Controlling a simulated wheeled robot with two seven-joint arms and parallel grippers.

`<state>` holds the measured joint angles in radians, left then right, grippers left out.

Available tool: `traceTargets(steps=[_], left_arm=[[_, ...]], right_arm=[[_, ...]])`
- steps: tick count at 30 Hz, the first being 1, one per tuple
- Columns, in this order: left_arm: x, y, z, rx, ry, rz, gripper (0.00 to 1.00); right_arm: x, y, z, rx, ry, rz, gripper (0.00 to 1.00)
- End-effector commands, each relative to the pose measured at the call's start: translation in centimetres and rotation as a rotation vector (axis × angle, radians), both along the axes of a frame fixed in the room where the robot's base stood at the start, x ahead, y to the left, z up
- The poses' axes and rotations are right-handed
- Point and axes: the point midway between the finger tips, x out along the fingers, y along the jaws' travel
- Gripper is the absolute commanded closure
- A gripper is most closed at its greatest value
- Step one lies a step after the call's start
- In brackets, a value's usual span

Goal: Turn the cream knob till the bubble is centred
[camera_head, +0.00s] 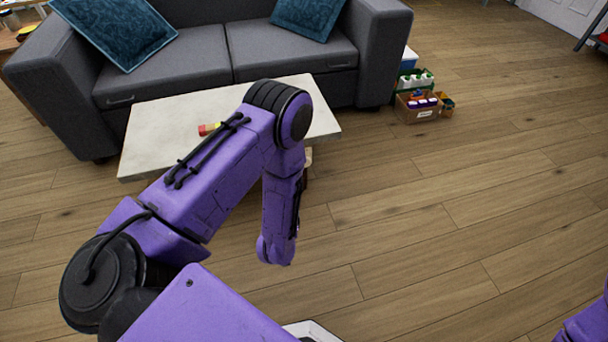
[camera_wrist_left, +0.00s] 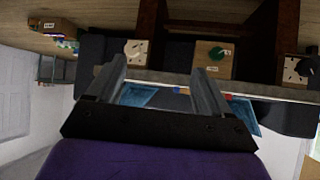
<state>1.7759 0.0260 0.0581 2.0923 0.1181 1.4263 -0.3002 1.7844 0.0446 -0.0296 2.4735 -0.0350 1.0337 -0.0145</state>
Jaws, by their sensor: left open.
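My left gripper (camera_wrist_left: 159,68) is open and empty in the left wrist view, with both grey fingers apart. Beyond it are two pale cream pieces with dark marks, one at left (camera_wrist_left: 136,48) and one at right (camera_wrist_left: 297,69). Between them is a brown panel (camera_wrist_left: 207,67) with a round green part (camera_wrist_left: 217,53). I cannot tell which part, if any, is the cream knob. No bubble can be made out. In the head view my left arm covers part of the low table (camera_head: 165,125), and its gripper is hidden. The right gripper is out of view.
A red and yellow item (camera_head: 209,128) lies on the table. A grey sofa (camera_head: 190,62) with blue cushions stands behind. Boxes of small goods (camera_head: 418,108) stand on the floor beside the sofa. The wooden floor at right is clear.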

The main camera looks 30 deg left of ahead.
Motion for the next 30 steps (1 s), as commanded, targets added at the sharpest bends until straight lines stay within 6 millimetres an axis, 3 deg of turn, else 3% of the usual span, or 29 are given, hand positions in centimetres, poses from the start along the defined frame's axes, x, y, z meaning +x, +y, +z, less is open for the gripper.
traceTargets(steps=[1, 3, 9, 12, 15, 20, 30], left_arm=[[3.3, 0.1, -5.1, 0.036, -0.078, 0.009, 0.2], [7.4, 0.4, -7.2, 0.098, -0.18, 0.033, 0.2], [16.5, 1.5, -10.8, 0.253, -0.432, 0.16, 0.2], [19.1, 2.0, -11.2, 0.304, -0.513, 0.227, 0.2], [20.6, 2.3, -11.0, 0.335, -0.559, 0.277, 0.2], [21.6, 2.9, -10.4, 0.352, -0.584, 0.309, 0.2], [26.1, 8.5, -10.5, 0.353, -0.584, 0.311, 0.2]], right_arm=[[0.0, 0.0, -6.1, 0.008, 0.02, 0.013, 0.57], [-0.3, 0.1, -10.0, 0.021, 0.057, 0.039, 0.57], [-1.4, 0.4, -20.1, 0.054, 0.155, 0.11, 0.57], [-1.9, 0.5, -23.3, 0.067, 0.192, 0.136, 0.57], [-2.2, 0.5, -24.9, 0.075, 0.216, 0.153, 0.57], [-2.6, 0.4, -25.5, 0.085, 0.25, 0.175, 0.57], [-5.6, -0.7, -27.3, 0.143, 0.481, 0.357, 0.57]])
